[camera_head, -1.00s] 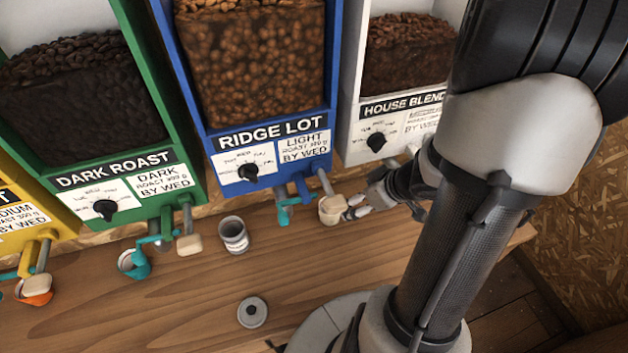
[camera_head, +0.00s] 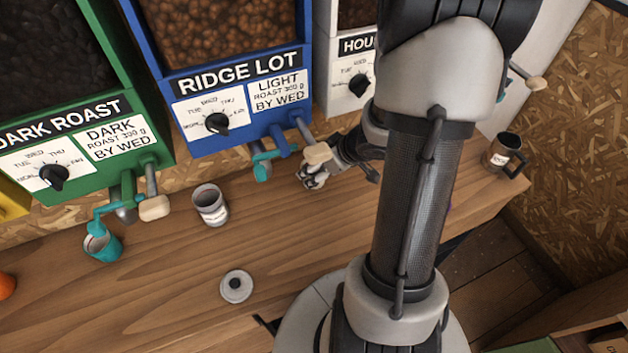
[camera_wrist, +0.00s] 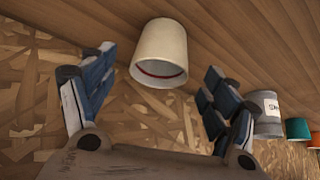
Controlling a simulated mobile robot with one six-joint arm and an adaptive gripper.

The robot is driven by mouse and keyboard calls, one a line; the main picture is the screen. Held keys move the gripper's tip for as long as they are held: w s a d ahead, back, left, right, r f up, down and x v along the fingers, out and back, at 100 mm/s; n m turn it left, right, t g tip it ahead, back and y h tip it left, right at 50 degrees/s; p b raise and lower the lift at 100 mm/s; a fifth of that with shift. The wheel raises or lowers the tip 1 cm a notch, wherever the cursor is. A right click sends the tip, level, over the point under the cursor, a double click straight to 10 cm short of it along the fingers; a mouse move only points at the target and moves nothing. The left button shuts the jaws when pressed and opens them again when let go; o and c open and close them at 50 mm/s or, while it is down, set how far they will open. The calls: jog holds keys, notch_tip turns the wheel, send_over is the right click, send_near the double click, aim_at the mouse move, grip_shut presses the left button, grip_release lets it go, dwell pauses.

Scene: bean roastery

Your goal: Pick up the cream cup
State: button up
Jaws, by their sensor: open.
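The cream cup (camera_wrist: 160,50) shows in the wrist view, between the spread fingers of my gripper (camera_wrist: 160,78). Its mouth faces the bottom of the picture, with a red ring inside; the picture is upside down, so the cup looks upright on the bench. The fingers are open on either side of it, with a gap at each side. In the head view my gripper (camera_head: 312,178) is low at the bench under the blue Ridge Lot dispenser (camera_head: 232,95). I cannot make out the cup there; the gripper and the pale paddle above it crowd that spot.
The pale paddle (camera_head: 317,153) hangs just above my gripper. A grey can (camera_head: 210,205), a teal cup (camera_head: 103,245) and an orange cup (camera_head: 6,285) stand to the left. A round lid (camera_head: 236,287) lies in front. A dark mug (camera_head: 503,152) stands far right.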

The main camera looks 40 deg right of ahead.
aim_at(304, 164)
jog(key=b+x, duration=0.2)
jog(key=x, duration=0.3)
jog(key=shift+s+b, duration=0.1)
jog(key=shift+b, duration=0.25)
jog(key=shift+r, duration=0.15)
jog(key=shift+c, duration=0.5)
jog(key=c, duration=1.1)
